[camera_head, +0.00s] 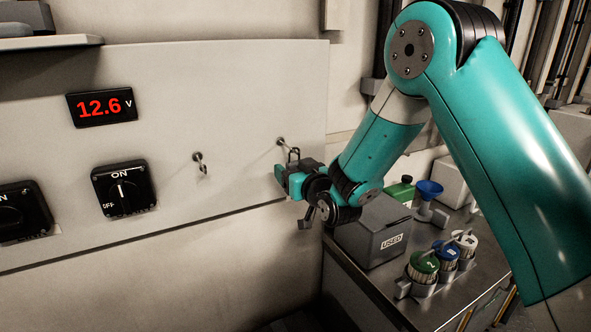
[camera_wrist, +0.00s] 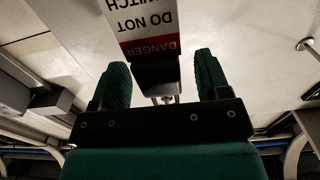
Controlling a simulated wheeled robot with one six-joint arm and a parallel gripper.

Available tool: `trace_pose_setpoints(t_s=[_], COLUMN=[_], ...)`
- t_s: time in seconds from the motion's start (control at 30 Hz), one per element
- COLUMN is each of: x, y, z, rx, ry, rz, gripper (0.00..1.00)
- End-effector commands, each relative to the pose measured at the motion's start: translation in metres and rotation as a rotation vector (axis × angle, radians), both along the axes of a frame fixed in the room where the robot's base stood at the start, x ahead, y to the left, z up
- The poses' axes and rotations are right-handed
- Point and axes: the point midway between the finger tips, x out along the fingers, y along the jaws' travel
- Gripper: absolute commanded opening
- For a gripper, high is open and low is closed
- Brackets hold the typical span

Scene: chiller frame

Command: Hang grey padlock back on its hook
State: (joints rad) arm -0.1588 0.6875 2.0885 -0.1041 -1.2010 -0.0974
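The grey padlock (camera_wrist: 157,74) is between the two green fingers of my gripper (camera_wrist: 163,75) in the wrist view. A gap shows between its dark body and the right finger; it lies close to the left finger. A white and red DANGER tag (camera_wrist: 147,22) shows with it, its text upside down. In the head view my gripper (camera_head: 294,180) is at the panel's right end, just below the right hook (camera_head: 281,142). A dark shackle (camera_head: 293,154) shows at this hook's tip; I cannot tell whether it is around the hook. The padlock body is mostly hidden there.
A second hook (camera_head: 200,160) to the left is empty. A rotary switch (camera_head: 123,190) and a 12.6 V display (camera_head: 101,107) are on the panel (camera_head: 240,90).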

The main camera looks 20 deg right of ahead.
Motion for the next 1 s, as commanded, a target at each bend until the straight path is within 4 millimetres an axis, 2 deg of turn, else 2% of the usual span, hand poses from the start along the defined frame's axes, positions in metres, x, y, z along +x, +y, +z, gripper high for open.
trace_pose_setpoints(t_s=[0.2, 0.33, 0.8, 1.0], x=[-0.001, -0.014, -0.118, -0.137], y=[-0.001, -0.003, -0.024, -0.025], z=[0.0, -0.002, -0.007, -0.007], rx=[0.0, 0.001, 0.001, -0.002], ry=[-0.001, 0.0, -0.006, -0.01], rz=[-0.001, -0.001, -0.002, 0.007], gripper=[0.7, 0.7, 0.7, 0.7])
